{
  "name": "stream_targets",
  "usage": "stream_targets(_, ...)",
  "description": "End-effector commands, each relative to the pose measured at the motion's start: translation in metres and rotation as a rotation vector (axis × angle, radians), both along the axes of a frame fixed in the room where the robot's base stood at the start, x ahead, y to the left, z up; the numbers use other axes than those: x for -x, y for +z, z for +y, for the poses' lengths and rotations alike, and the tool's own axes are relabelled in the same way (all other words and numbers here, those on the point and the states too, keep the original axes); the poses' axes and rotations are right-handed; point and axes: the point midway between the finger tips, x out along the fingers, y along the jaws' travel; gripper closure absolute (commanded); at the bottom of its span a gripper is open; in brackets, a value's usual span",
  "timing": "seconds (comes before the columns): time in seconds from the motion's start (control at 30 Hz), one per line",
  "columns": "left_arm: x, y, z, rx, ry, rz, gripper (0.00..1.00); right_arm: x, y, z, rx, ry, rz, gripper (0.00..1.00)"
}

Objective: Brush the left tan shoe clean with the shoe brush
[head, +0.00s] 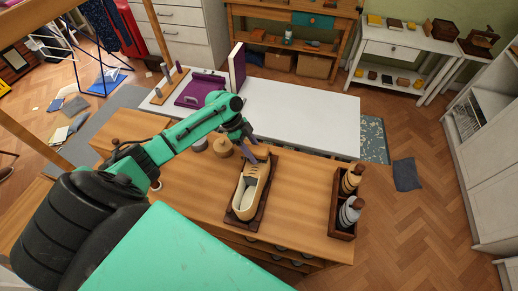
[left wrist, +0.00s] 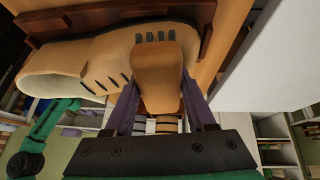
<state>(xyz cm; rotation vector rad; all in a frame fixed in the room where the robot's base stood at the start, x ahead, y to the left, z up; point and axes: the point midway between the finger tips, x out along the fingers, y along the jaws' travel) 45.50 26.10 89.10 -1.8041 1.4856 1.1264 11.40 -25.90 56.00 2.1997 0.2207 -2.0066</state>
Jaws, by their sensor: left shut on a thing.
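A single tan shoe (head: 245,198) with dark laces lies in a dark wooden stand (head: 259,214) on the wooden workbench, its toe pointing to the back. My left gripper (head: 249,146) is over the toe end, shut on the shoe brush (head: 259,153). In the left wrist view the brush (left wrist: 157,75) has a rounded brown wooden back held between the two fingers (left wrist: 160,103). Dark bristles show at its far end against the toe area of the shoe (left wrist: 108,60); I cannot tell whether they touch. My right gripper is not in view.
A round wooden container (head: 222,147) stands left of the stand, close to my left arm. A wooden box (head: 343,218) with several bottles is at the bench's right end. A white table (head: 310,112) with a purple item (head: 200,88) adjoins behind. The bench between stand and box is clear.

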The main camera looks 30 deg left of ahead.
Motion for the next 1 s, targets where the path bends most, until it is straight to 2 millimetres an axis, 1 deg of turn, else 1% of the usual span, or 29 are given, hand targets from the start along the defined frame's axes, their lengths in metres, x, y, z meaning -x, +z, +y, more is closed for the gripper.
stream_targets(0.1,0.004,-0.005,0.013,-0.003,0.002,0.001,1.0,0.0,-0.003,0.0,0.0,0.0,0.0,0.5)
stream_targets(0.2,0.007,-0.006,0.022,-0.001,0.001,0.001,1.0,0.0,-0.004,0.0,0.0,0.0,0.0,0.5)
stream_targets(0.37,0.007,-0.003,0.024,-0.002,0.0,0.002,1.0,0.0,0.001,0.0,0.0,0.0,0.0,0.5)
stream_targets(0.47,0.006,-0.003,0.02,-0.001,-0.001,0.001,1.0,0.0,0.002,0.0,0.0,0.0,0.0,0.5)
stream_targets(0.7,-0.001,0.003,-0.004,0.0,-0.002,-0.001,1.0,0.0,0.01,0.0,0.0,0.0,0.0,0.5)
stream_targets(0.87,-0.003,0.002,-0.01,-0.001,-0.001,0.001,1.0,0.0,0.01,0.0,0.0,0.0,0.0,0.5)
stream_targets(1.0,-0.006,0.004,-0.023,0.0,-0.002,-0.001,1.0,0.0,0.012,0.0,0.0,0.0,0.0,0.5)
